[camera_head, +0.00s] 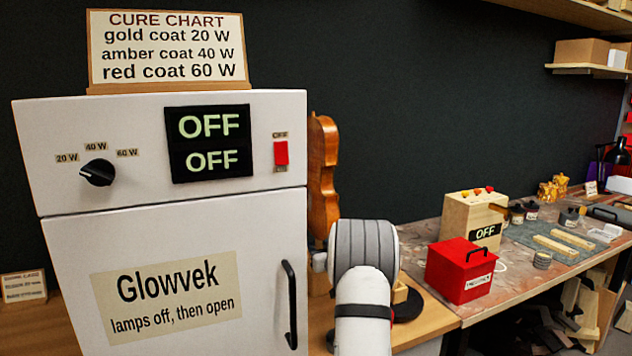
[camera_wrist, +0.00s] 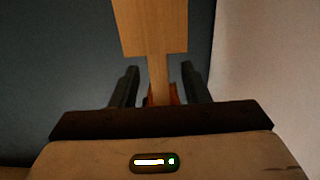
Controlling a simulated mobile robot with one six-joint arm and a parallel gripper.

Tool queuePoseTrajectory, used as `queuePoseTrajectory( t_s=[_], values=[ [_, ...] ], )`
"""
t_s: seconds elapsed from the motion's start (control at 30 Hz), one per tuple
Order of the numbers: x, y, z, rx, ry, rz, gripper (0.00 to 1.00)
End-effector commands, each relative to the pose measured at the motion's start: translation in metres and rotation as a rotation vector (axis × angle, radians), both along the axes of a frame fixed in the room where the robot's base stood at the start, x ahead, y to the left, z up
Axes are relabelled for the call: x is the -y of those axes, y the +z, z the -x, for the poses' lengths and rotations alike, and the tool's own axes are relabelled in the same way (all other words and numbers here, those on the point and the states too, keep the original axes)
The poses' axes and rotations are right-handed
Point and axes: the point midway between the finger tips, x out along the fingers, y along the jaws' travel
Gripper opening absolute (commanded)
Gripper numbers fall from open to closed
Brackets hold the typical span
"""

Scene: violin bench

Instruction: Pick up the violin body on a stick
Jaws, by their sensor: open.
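The violin body (camera_head: 323,180) is glossy orange-brown and stands upright behind the right edge of the white cabinet. The cabinet hides its left part. In the wrist view a pale wooden stick (camera_wrist: 158,76) runs between the two dark fingers of my gripper (camera_wrist: 159,70). The fingers are apart, with one on each side of the stick, and small gaps seem to show. The stick meets a wider wooden block (camera_wrist: 150,25) at the top of that view. A reddish-orange piece shows low behind the stick, mostly hidden. My gripper is hidden in the head view.
The white Glowvek cabinet (camera_head: 170,235) is closed, with both displays reading OFF. A cure chart (camera_head: 168,47) stands on top. To the right, a red box (camera_head: 460,270) and a wooden box (camera_head: 473,220) stand on the bench (camera_head: 425,235). A pale wall (camera_wrist: 265,60) is close on the wrist view's right.

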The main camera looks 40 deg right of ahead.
Motion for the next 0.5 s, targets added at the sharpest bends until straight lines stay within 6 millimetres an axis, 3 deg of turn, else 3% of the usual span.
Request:
queuePoseTrajectory(
  t_s=[0.1,0.33,0.5],
  values=[
    [0.0019,-0.0001,-0.0096,-0.001,0.0,0.0,0.42],
    [0.0018,-0.0002,-0.0111,-0.001,0.001,0.0,0.42],
    [0.0015,-0.0001,-0.0111,-0.001,0.001,0.0,0.29]
  ],
)
